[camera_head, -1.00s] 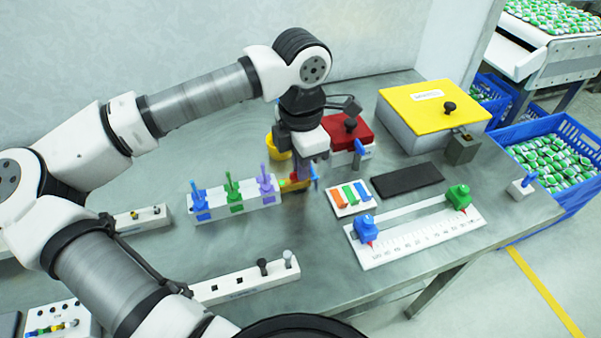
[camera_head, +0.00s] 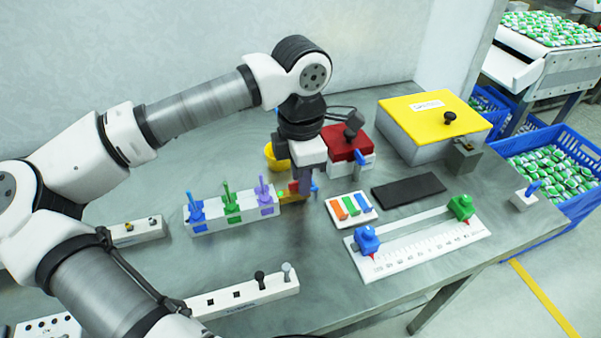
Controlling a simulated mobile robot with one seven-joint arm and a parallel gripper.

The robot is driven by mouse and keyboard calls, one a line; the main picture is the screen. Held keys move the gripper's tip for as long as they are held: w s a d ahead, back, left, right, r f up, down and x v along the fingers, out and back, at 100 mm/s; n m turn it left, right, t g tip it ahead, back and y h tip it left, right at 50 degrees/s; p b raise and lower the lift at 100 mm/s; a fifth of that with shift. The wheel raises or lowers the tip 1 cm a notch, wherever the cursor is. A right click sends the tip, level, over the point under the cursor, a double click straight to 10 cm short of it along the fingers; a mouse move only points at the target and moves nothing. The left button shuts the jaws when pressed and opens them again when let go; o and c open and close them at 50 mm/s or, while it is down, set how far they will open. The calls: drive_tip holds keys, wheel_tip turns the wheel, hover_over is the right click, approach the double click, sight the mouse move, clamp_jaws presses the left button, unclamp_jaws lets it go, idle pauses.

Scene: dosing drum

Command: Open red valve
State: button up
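A white block (camera_head: 235,220) carries a row of upright blue (camera_head: 197,209), green (camera_head: 231,204) and purple (camera_head: 265,195) valves. At its right end is a yellow piece with a small red part (camera_head: 294,187), which may be the red valve; it is mostly hidden by my gripper. My gripper (camera_head: 305,183) points down at this end of the row, over or right beside the red part. Its fingers are small and partly overlapped by the hand, so whether they are open, or touch the red part, is unclear.
Behind my gripper stand a red-lidded box (camera_head: 346,142) and a yellow cup (camera_head: 277,160). To the right are a yellow-lidded box (camera_head: 425,108), a black pad (camera_head: 408,190), a small tray of coloured bars (camera_head: 350,209) and a ruler slide (camera_head: 420,250).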

wheel_tip(320, 180, up, 14)
drive_tip(key=shift+b, duration=0.3)
idle(0.4)
drive_tip(key=shift+s+f, duration=0.1)
drive_tip(key=shift+f, duration=0.05)
